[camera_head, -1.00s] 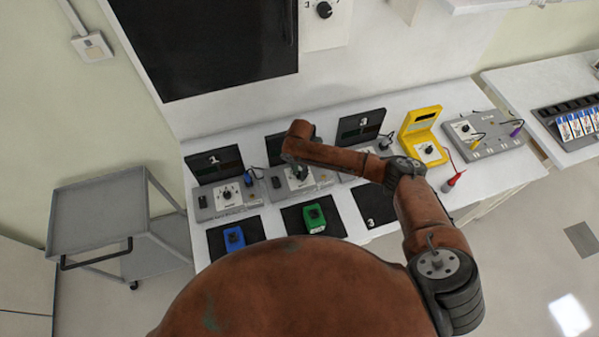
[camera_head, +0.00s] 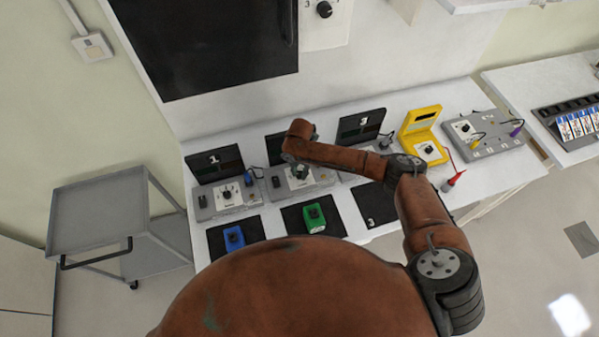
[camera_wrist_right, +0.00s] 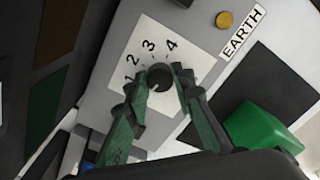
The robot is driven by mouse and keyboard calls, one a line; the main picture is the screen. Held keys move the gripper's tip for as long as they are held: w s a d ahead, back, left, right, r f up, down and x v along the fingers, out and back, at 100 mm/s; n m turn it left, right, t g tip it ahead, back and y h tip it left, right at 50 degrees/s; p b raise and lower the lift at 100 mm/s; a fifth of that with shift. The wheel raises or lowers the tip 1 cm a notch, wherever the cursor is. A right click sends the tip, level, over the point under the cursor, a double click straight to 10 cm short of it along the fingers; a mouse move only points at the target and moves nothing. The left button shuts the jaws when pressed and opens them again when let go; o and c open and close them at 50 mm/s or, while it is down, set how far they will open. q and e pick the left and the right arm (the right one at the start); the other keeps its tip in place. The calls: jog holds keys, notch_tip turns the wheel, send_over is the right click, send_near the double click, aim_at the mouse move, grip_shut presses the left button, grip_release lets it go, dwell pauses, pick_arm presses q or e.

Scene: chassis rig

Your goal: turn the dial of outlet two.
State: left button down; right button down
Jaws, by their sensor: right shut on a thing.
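Outlet two (camera_head: 322,176) is the grey unit in the middle of the bench, partly hidden by my right arm. In the right wrist view its dial (camera_wrist_right: 160,79) is a dark round knob on a white plate (camera_wrist_right: 196,58) marked 1 to 4. My right gripper (camera_wrist_right: 158,86) is shut on the dial, with one finger on each side of it. My left gripper is not in view.
Outlet one (camera_head: 228,193) stands to the left, and a third unit (camera_head: 362,128) to the right. A green block (camera_head: 314,217) and a blue block (camera_head: 234,237) lie on black mats in front. A yellow meter (camera_head: 424,135) stands further right. A grey cart (camera_head: 95,215) is at the left.

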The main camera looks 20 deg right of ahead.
aim_at(299, 173)
jog(key=c, duration=1.7)
grip_release()
jog(key=shift+o, duration=0.2)
notch_tip(299, 173, up, 12)
